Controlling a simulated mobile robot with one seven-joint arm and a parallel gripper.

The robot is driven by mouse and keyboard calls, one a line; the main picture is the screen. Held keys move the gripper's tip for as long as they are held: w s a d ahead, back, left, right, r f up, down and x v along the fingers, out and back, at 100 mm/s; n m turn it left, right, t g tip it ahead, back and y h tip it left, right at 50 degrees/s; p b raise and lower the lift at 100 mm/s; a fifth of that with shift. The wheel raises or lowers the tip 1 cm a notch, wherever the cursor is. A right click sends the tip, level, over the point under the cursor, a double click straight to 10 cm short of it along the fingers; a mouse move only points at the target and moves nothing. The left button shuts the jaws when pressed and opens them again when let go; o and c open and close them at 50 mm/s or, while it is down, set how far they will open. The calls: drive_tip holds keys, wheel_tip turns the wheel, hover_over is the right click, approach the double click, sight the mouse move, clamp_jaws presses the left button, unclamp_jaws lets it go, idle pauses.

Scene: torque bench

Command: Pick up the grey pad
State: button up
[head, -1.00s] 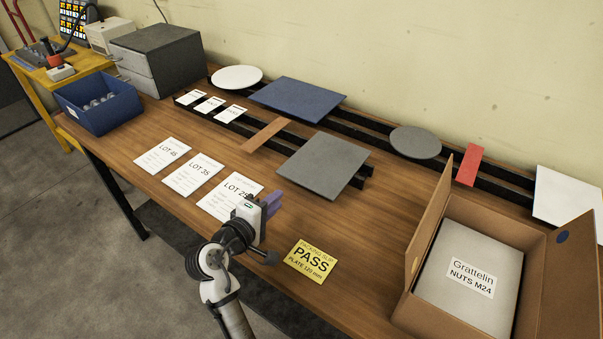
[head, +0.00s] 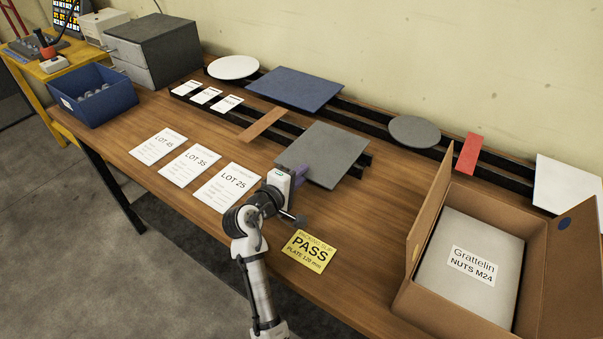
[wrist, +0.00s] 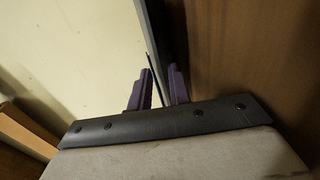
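The grey pad (head: 325,150) is a flat square plate lying across the front black rails in the head view. My gripper (head: 298,175) is at its near left edge, with the purple fingers overlapping that edge in the picture. In the wrist view the two purple fingers of my gripper (wrist: 160,85) stand apart. A dark strip, seemingly the pad edge-on (wrist: 153,30), runs down toward the gap between them. I see no clear contact between the fingers and the pad.
A blue plate (head: 293,88), round grey disc (head: 414,131), brown strip (head: 263,125) and red strip (head: 468,154) lie on the rails. An open cardboard box (head: 425,285) stands at right. Paper lot cards (head: 227,187) and a yellow slip (head: 309,251) lie in front.

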drive_tip(key=shift+c, duration=0.3)
clamp_jaws()
wheel_tip(320, 180, up, 3)
drive_tip(key=p, duration=0.2)
drive_tip(key=shift+f+p, duration=0.1)
drive_tip(key=shift+p, duration=0.25)
drive_tip(key=shift+f, duration=0.15)
drive_tip(key=r+p+v, duration=0.2)
drive_tip(key=v, duration=1.2)
drive_tip(key=shift+a+r, duration=0.1)
drive_tip(key=shift+r, duration=0.05)
